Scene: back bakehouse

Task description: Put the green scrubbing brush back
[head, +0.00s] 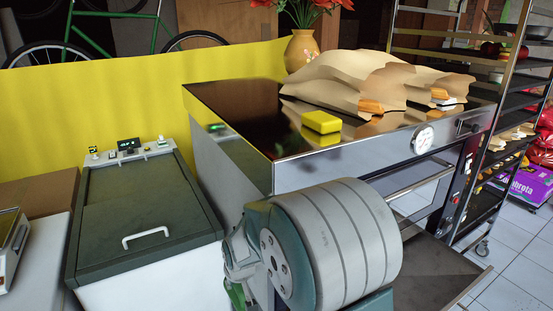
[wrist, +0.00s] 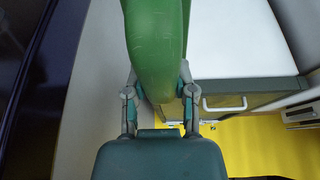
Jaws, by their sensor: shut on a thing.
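The green scrubbing brush (wrist: 157,50) fills the upper middle of the wrist view, its smooth green body running from the top edge down between my fingers. My gripper (wrist: 160,98) is shut on it, one finger on each side. In the head view my gripper (head: 237,262) is low in the middle, in front of the steel oven and right of the chest freezer. Only a small green piece of the brush (head: 236,294) shows below it there. My thick grey arm link hides much of the area beside it. The brush's bristles are not clearly visible.
The steel oven (head: 300,178) has a dark top bearing a yellow block (head: 321,122), paper bags (head: 345,75) and a flower vase (head: 302,50). The chest freezer (head: 140,215) has a bare dark lid with a white handle. A tray rack (head: 515,100) stands right.

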